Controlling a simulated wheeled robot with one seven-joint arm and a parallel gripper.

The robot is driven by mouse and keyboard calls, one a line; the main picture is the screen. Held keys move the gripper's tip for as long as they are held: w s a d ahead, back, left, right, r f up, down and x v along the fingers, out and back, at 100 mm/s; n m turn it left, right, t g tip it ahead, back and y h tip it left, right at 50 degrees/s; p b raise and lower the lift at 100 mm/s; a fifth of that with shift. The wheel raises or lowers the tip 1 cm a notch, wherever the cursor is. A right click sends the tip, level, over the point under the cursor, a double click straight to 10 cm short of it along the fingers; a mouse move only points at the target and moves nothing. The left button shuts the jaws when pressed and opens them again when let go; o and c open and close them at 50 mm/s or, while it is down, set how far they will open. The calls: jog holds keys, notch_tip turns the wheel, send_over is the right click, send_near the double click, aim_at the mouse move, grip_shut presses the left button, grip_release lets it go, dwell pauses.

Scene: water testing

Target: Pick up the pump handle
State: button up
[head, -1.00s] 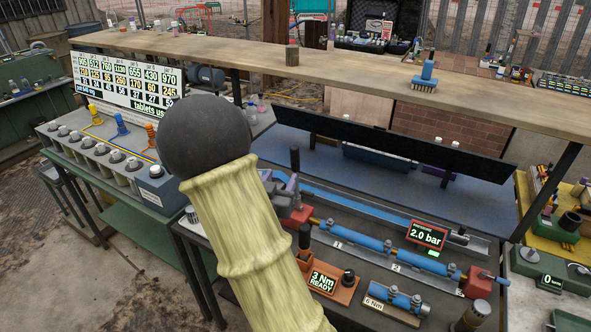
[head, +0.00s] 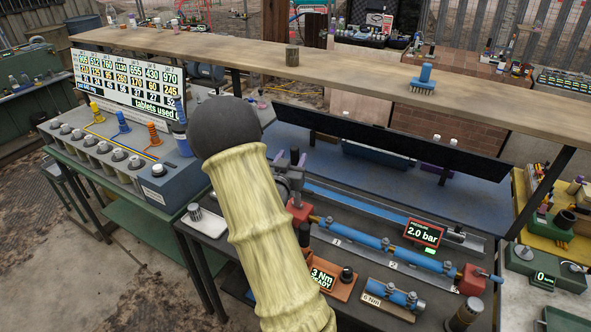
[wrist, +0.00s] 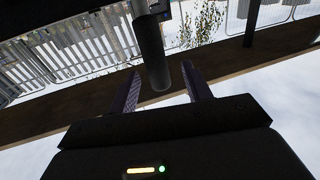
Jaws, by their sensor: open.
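The pump handle appears to be the dark upright grip (head: 294,156) above the red block at the left end of the blue pipe rig. In the wrist view a dark cylinder (wrist: 152,55), which looks like the same grip, stands between and beyond the fingertips. My gripper (head: 291,167) is open at the grip, partly hidden behind my own arm in the head view. Its two fingers also show in the wrist view (wrist: 161,80), one on each side of the cylinder. I cannot tell whether either finger touches it.
The red block (head: 299,212) sits below the grip. A pressure display (head: 424,233) reads 2.0 bar. An orange torque unit (head: 338,280) and a short blue pipe piece (head: 396,296) lie in front. A wooden shelf (head: 350,72) spans above the bench. My arm hides part of the bench.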

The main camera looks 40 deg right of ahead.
jog(key=shift+w+d+f+p, duration=0.2)
jog(key=shift+w+d+p, duration=0.2)
jog(key=shift+d, duration=0.3)
jog(key=shift+w+d+f+p, duration=0.3)
jog(key=shift+w+d, duration=0.2)
jog(key=shift+d, duration=0.25)
jog(key=shift+w+d+f+p, duration=0.15)
jog(key=shift+w+d+p, duration=0.3)
jog(key=shift+d, duration=0.25)
grip_shut()
notch_tip(320, 180, up, 10)
jog(key=p, duration=0.4)
jog(key=shift+p, duration=0.3)
jog(key=shift+b, duration=0.3)
